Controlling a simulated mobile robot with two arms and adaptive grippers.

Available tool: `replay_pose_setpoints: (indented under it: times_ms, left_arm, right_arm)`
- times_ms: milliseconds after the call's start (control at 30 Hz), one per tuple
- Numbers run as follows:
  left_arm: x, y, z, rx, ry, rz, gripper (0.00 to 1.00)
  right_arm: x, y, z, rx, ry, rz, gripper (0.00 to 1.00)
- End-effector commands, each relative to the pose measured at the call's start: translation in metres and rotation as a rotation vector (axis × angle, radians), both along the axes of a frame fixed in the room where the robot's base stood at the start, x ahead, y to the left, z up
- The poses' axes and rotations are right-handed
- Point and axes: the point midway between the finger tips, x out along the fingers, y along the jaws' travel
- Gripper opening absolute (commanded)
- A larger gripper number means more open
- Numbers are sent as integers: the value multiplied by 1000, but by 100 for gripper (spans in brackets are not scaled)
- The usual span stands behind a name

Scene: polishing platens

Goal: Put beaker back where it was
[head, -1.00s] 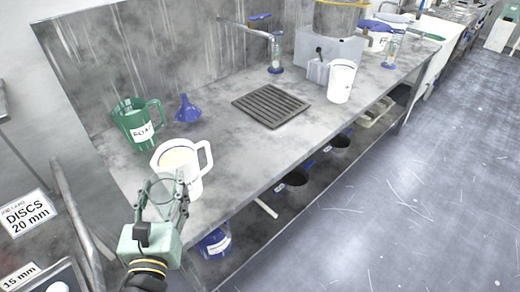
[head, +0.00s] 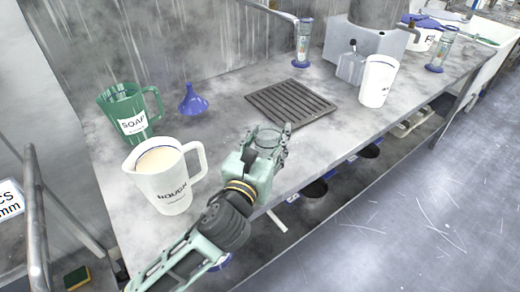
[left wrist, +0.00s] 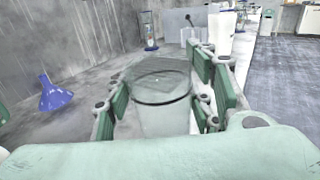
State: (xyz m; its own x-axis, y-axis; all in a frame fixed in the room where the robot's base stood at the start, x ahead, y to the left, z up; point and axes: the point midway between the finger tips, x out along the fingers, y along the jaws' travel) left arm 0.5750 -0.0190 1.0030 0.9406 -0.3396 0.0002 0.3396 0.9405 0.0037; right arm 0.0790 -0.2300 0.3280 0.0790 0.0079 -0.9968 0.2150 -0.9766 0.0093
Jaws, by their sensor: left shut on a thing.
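A clear glass beaker (left wrist: 162,100) is held between the padded fingers of my left gripper (left wrist: 160,108). In the head view the left gripper (head: 268,142) is over the front part of the bench, right of the white "ROUGH" jug, and the beaker (head: 266,138) shows faintly between its fingers. The gripper is shut on the beaker, which looks upright. I cannot tell whether its base touches the bench. My right gripper does not show.
The white "ROUGH" jug (head: 165,182) and green "SOAP" jug (head: 128,112) stand left, near a blue funnel (head: 192,101). A dark drain grate (head: 290,103) lies behind the gripper. Another white jug (head: 377,82) stands right. The bench (head: 215,135) has clear room around the grate.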

Motion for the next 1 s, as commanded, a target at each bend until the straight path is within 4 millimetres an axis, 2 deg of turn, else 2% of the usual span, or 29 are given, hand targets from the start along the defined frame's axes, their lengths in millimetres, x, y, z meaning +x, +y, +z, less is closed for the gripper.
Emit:
replay_pose_setpoints:
  times_ms: [100,300,367,500,633,1000]
  left_arm:
    - [23,11,-16,1,1,3,20]
    - [43,19,-28,-2,0,1,20]
    - [44,20,-32,-3,1,0,20]
    - [44,20,-54,-3,5,1,20]
    - [44,20,-68,-2,2,0,20]
    - [44,20,-72,0,0,0,20]
  right_arm:
    - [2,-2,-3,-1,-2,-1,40]
    - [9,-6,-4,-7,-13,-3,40]
    - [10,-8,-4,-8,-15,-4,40]
    - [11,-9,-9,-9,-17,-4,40]
    - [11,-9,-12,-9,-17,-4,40]
    - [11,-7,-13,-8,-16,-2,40]
